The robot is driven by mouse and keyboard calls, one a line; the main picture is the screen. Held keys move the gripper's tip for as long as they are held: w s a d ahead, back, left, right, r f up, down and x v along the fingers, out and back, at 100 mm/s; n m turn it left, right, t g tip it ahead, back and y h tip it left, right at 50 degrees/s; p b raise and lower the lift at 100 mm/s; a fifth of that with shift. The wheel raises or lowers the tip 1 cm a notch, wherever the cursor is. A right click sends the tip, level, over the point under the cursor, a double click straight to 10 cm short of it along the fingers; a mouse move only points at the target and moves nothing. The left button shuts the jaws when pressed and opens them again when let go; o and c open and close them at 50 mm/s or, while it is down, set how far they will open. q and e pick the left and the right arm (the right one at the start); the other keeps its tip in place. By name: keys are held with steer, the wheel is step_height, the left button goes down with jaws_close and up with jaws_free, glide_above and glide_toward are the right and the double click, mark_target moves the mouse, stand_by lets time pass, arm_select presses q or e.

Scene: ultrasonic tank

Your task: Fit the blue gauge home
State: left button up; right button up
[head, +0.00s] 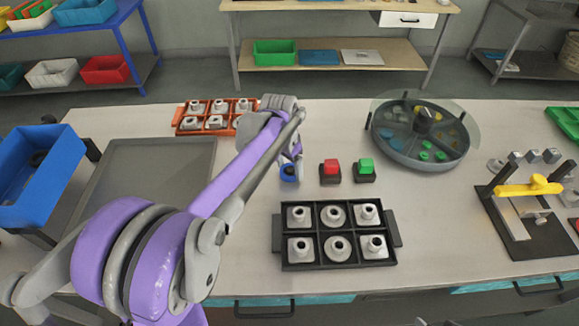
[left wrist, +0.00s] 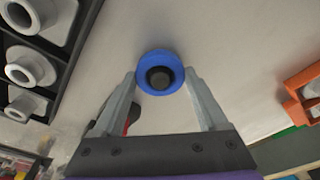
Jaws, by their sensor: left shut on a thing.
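The blue gauge (head: 289,173) is a round blue ring with a dark middle. In the left wrist view the blue gauge (left wrist: 146,66) sits between the fingertips. My left gripper (head: 291,167) is shut on it, just left of the red block; its fingers in the left wrist view (left wrist: 161,76) touch the ring on both sides. Whether the gauge touches the table I cannot tell. A black tray (head: 282,254) with several grey bored fittings in compartments stands in front of it. An orange tray (head: 178,128) with similar fittings lies behind my left arm. My right gripper is not in view.
A round covered carousel (head: 425,152) and a yellow-handled clamp fixture (head: 528,188) are further right. A grey panel (head: 135,170) and blue bin (head: 38,172) are left.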

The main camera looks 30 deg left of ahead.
mark_target(285, 174)
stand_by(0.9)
arm_select(q)
steer(key=o, duration=1.6)
steer(key=shift+c, duration=0.2)
step_height(285, 174, up, 11)
steer(key=s, duration=0.1)
steer(key=shift+s+a+f+p, duration=0.2)
steer(key=shift+s+p, duration=0.1)
steer(key=shift+p, duration=0.05)
